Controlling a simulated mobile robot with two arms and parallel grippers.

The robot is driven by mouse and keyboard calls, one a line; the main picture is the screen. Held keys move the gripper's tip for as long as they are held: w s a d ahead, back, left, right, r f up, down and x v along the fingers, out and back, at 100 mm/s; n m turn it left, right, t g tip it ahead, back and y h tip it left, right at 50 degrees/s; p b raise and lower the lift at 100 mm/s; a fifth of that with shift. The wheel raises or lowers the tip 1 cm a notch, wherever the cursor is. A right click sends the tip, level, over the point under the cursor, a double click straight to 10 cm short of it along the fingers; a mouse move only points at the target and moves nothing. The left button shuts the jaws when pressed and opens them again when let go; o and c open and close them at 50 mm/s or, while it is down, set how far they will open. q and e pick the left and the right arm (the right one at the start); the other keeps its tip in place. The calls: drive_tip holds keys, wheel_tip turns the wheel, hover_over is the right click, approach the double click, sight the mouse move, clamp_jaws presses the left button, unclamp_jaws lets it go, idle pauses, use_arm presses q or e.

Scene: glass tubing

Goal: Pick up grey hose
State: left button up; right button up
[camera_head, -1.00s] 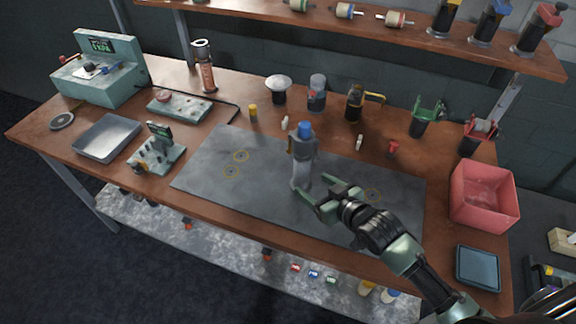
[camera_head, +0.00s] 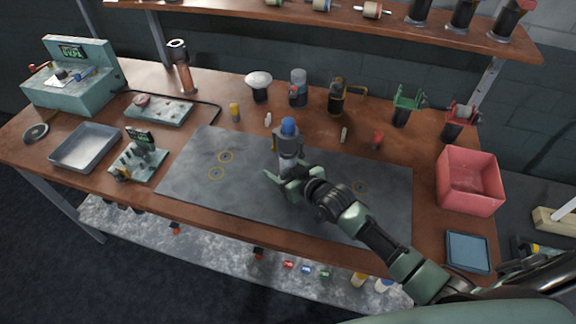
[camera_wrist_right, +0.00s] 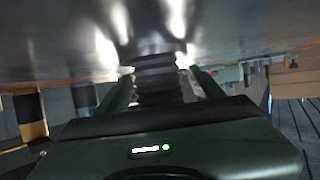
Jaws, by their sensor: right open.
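A grey upright hose-like cylinder with a blue top (camera_head: 288,146) stands on the dark grey mat (camera_head: 215,195) in the middle of the bench. No other grey hose is clear to me. My right gripper (camera_head: 282,174) is low over the mat at the foot of this cylinder, with its open fingers on either side of the lower part. In the right wrist view a dark ribbed body (camera_wrist_right: 157,80) shows between the two fingers. I cannot tell whether the fingers touch it. My left gripper is not in view.
A red bin (camera_head: 470,180) and a blue tray (camera_head: 467,252) are at the right. A metal tray (camera_head: 86,148) and a small green device (camera_head: 138,158) are at the left. Bottles and holders line the back under a shelf (camera_head: 330,30). The left of the mat is clear.

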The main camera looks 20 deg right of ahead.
clamp_jaws()
drive_tip(key=shift+r, duration=0.1)
drive_tip(key=shift+r, duration=0.1)
